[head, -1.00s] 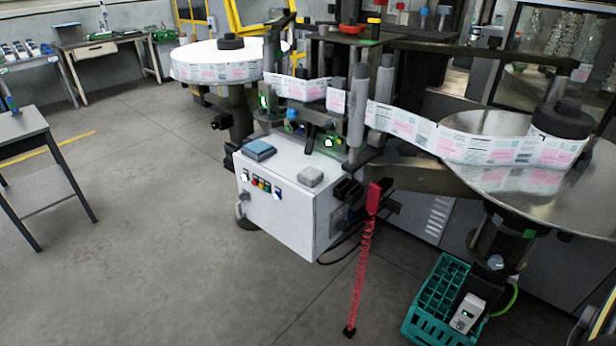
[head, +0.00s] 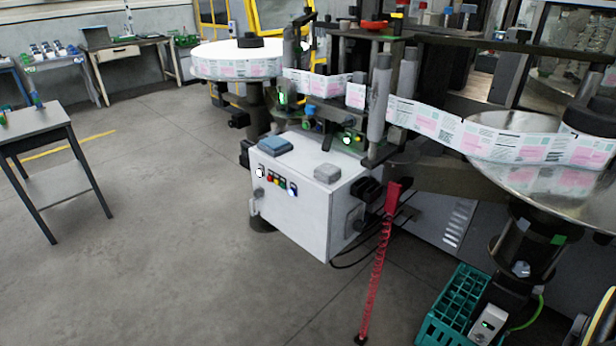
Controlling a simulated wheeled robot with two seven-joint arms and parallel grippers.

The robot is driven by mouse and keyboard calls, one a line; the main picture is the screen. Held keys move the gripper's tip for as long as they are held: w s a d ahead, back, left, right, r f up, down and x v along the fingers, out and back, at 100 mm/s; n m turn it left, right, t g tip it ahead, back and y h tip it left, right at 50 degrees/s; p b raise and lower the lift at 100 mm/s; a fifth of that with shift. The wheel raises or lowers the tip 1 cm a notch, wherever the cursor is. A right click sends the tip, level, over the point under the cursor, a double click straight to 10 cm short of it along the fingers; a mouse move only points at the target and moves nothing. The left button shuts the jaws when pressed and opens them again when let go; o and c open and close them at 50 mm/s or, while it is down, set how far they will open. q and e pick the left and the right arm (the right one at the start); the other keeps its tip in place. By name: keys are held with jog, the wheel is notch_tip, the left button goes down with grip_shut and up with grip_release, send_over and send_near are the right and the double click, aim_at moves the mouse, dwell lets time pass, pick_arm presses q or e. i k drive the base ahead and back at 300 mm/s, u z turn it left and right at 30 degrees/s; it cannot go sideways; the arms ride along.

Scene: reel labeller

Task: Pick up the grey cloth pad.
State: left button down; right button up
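The grey cloth pad (head: 327,173) lies on top of the white control box of the reel labeller (head: 292,210), towards the right part of its top face. A blue pad-like item (head: 276,146) with a dark side lies on the same top, to the left and farther back. Neither of my grippers shows in the head view.
The label web (head: 460,134) runs above the box to a round metal table (head: 560,185) at the right. A red post with a coiled cord (head: 378,275) stands before the box's right side. A teal crate (head: 452,312) sits lower right. Open floor (head: 170,240) lies left of the box.

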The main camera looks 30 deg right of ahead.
aim_at(326, 172)
jog(key=u, duration=0.15)
jog(key=i, duration=2.75)
jog(key=z, duration=1.7)
